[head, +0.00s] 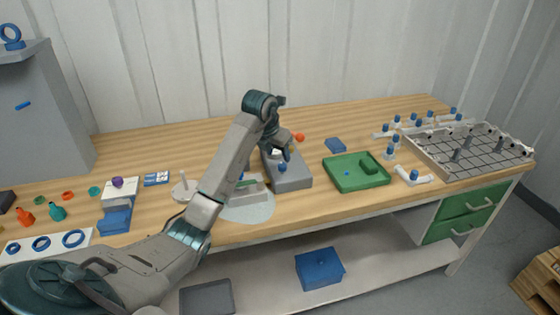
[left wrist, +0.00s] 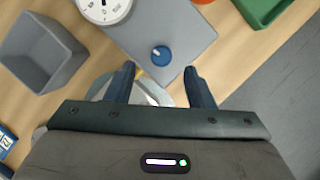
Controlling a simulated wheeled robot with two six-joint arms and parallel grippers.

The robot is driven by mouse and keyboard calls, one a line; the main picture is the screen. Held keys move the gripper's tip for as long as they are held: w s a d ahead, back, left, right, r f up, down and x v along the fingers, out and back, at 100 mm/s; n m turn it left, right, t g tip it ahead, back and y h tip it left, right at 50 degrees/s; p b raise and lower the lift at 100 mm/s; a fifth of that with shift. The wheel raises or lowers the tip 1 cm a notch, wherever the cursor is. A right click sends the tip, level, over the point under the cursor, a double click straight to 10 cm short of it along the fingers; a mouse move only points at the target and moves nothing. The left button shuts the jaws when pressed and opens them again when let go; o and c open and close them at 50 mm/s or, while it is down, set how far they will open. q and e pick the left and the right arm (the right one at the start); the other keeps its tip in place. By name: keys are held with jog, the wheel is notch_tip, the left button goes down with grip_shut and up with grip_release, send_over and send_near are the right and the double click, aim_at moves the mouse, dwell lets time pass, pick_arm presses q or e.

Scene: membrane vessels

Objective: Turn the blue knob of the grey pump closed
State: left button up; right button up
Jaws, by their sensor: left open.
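The grey pump (head: 292,183) stands on the wooden table near its front edge, with its flat grey top (left wrist: 185,35) also in the left wrist view. Its round blue knob (left wrist: 161,56) has a small pale mark; it also shows in the head view (head: 283,168). A white dial gauge (left wrist: 103,8) sits on the pump beyond the knob. My left gripper (left wrist: 160,73) is open and empty. In the wrist view the knob lies just beyond the fingertips, between their lines; I see no contact. In the head view the left gripper (head: 286,153) is above the pump. My right gripper is not in view.
A green tray (head: 340,183) is right of the pump, with a small blue block (head: 335,145) behind it. An open grey box (left wrist: 40,52) is left of the pump in the wrist view. An orange ball-like part (head: 299,137) is close behind my gripper.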

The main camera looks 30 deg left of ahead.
aim_at(283, 164)
pick_arm(q)
jog(key=shift+p+x, duration=0.45)
jog(key=shift+x, duration=2.25)
jog(key=shift+d, duration=0.15)
